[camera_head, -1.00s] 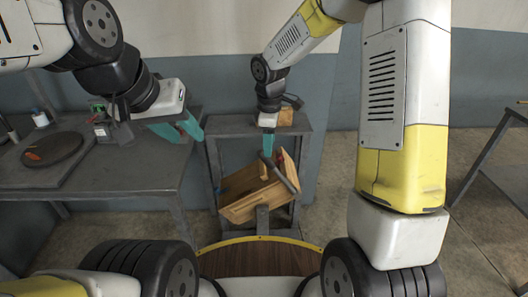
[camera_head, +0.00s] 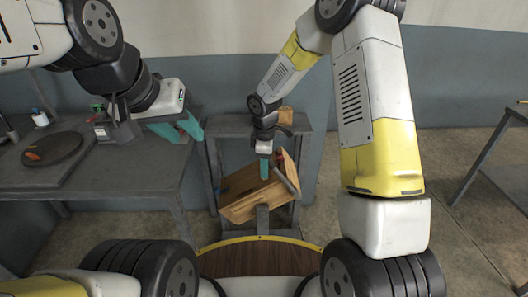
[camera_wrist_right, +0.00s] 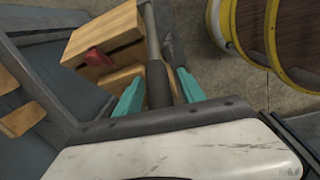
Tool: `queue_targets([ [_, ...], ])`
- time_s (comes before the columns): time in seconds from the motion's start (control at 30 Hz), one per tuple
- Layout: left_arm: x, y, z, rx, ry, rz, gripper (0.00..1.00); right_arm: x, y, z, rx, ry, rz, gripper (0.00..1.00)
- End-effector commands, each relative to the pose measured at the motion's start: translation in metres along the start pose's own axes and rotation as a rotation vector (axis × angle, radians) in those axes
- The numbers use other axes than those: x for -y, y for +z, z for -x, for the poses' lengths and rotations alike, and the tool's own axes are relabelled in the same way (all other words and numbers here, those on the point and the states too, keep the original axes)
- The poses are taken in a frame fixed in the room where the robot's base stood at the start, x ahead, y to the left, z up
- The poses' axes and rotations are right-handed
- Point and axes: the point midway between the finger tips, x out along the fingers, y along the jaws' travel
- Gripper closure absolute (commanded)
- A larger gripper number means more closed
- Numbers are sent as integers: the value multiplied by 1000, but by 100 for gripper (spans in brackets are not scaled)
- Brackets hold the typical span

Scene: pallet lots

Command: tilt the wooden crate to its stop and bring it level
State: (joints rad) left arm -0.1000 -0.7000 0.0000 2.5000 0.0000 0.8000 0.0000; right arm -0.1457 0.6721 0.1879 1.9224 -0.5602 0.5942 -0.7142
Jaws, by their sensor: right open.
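The wooden crate (camera_head: 240,208) sits tilted in a grey stand, its right side higher than its left. In the right wrist view part of the crate (camera_wrist_right: 106,32) shows at the upper left with a red piece on it. A grey bar with a dark grip (camera_wrist_right: 157,84) runs along the crate. My right gripper (camera_head: 264,169) is low over the crate; in its wrist view the open teal fingers (camera_wrist_right: 160,92) stand on either side of the dark grip. Contact cannot be told. My left gripper (camera_head: 176,129) is open and empty over the left table.
A grey table (camera_head: 120,185) on the left bears a dark round plate (camera_head: 52,149) and small items. A wooden block (camera_head: 286,115) is on top of the stand (camera_head: 217,132). Another table (camera_head: 490,157) stands far right. The floor right of the stand is clear.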

Motion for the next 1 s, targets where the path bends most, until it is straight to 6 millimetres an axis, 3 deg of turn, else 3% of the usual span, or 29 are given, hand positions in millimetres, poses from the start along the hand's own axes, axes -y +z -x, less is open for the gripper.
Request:
queue_targets([
  [0.1, 0, 0, 0, 0, 0, 0, 64, 0, 0, 0, 0, 0, 0, 57],
  [0.33, 0, 0, 0, 0, 0, 0, 64, 0, 0, 0, 0, -1, 0, 100],
  [1.0, 0, 0, 0, 0, 0, 0, 64, 0, 0, 1, 0, 0, -1, 100],
])
